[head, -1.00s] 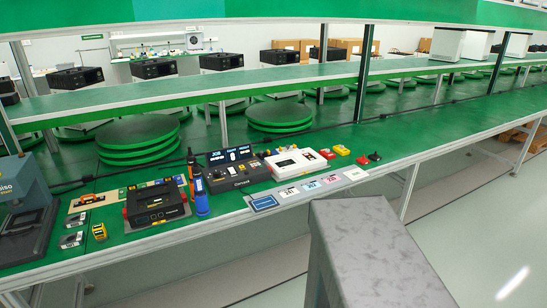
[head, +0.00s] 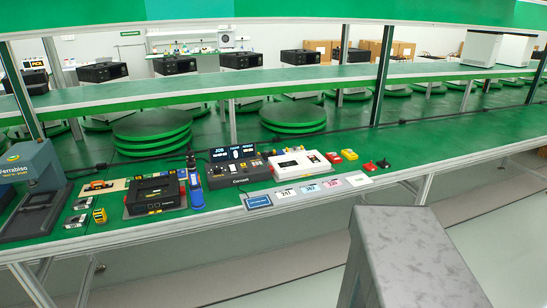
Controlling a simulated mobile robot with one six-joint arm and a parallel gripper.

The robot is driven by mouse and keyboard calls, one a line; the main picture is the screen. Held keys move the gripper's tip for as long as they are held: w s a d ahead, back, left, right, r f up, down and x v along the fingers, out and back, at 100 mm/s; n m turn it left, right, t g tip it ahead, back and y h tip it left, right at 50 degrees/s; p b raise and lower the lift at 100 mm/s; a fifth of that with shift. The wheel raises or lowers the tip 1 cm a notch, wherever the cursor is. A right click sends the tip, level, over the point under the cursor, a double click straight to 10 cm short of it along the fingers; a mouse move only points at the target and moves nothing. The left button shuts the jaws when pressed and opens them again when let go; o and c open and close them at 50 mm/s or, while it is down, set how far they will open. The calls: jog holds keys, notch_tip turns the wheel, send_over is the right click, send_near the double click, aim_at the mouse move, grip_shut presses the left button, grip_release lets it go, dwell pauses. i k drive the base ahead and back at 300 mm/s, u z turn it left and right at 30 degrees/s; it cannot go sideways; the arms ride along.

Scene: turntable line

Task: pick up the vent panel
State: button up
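I cannot pick out the vent panel for certain at this size. A black box-shaped unit (head: 155,196) with red and yellow marks lies on the green bench, left of centre in the head view. My gripper is not in this view.
A press-like machine (head: 38,190) stands at the bench's left end. A blue bottle-like tool (head: 194,188), a black control box (head: 236,170), a white-topped case (head: 298,163) and red buttons (head: 383,163) line the bench. Round green turntables (head: 152,133) stand behind. Floor in front is clear.

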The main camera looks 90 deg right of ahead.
aim_at(267, 154)
jog(key=z, duration=0.2)
jog(key=k, duration=1.4)
jog(key=z, duration=3.45)
jog(key=i, duration=0.1)
jog(key=u, duration=2.3)
jog(key=i, duration=0.45)
jog(key=z, duration=0.1)
